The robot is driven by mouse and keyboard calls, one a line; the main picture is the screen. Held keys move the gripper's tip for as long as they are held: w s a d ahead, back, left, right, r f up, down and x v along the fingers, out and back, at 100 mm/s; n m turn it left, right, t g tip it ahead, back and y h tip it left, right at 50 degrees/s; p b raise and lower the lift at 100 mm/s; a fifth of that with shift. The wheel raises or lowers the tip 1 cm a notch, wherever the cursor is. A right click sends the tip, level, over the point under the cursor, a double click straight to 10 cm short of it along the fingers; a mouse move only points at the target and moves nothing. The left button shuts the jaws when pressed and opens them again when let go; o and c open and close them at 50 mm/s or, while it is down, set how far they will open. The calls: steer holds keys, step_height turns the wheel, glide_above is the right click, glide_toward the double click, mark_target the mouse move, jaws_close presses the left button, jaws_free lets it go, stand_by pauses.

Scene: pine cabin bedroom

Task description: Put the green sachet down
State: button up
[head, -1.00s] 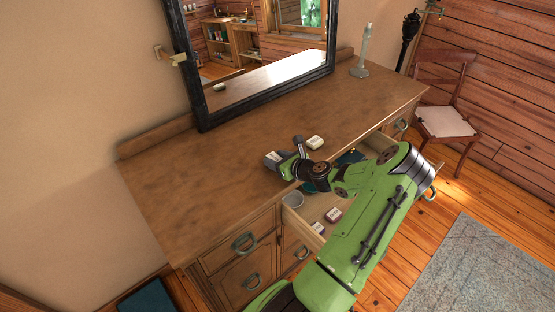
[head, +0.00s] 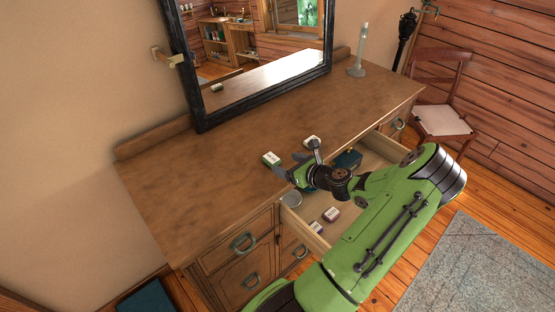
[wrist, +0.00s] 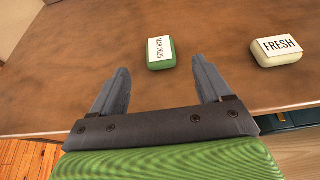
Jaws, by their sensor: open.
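The green sachet (head: 271,159) lies on the wooden dresser top near its front edge. It has a white label and also shows in the wrist view (wrist: 161,53), just beyond the fingertips. My gripper (head: 297,162) is open and empty, with a finger on each side of a clear gap in the wrist view (wrist: 160,87). The sachet is apart from both fingers.
A cream sachet (wrist: 277,50) labelled FRESH lies to the right on the dresser top (head: 200,190). The drawer (head: 305,232) below is open and holds small labelled packets (head: 331,214). A framed mirror (head: 198,95) stands behind. The dresser's left side is clear.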

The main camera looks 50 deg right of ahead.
steer(key=v, duration=0.4)
steer(key=shift+s+a+r, duration=0.1)
steer(key=shift+s+r, duration=0.05)
steer(key=shift+s, duration=0.2)
steer(key=w+a+n+g+y, duration=0.1)
steer(key=w+a+n, duration=0.1)
steer(key=a+n, duration=0.1)
steer(key=w+a+r+n+g+y, duration=0.1)
steer(key=w+a+n+y, duration=0.1)
steer(key=a+n, duration=0.2)
steer(key=w+a+r+n+g+y, duration=0.1)
steer(key=w+a+n, duration=0.1)
steer(key=a+n, duration=0.1)
steer(key=shift+w+a+n+g+y, duration=0.3)
steer(key=shift+w+a+n+g, duration=0.1)
steer(key=s+a+r+n+g+h, duration=0.1)
steer(key=a+r+n+g, duration=0.1)
steer(key=a+r+n, duration=0.35)
steer(key=s+a+r+n+g, duration=0.1)
steer(key=a+r+n, duration=0.2)
steer(key=a+n, duration=0.55)
steer(key=s+a+r+n+g+h, duration=0.1)
steer(key=a+r+n+g, duration=0.1)
steer(key=a+r+n, duration=0.35)
steer(key=s+a+r+n+t, duration=0.1)
steer(key=s+a+r+n, duration=0.1)
steer(key=s+a+n, duration=0.5)
steer(key=shift+s+r+n, duration=0.2)
steer(key=shift+s+n, duration=0.45)
steer(key=shift+s, duration=0.6)
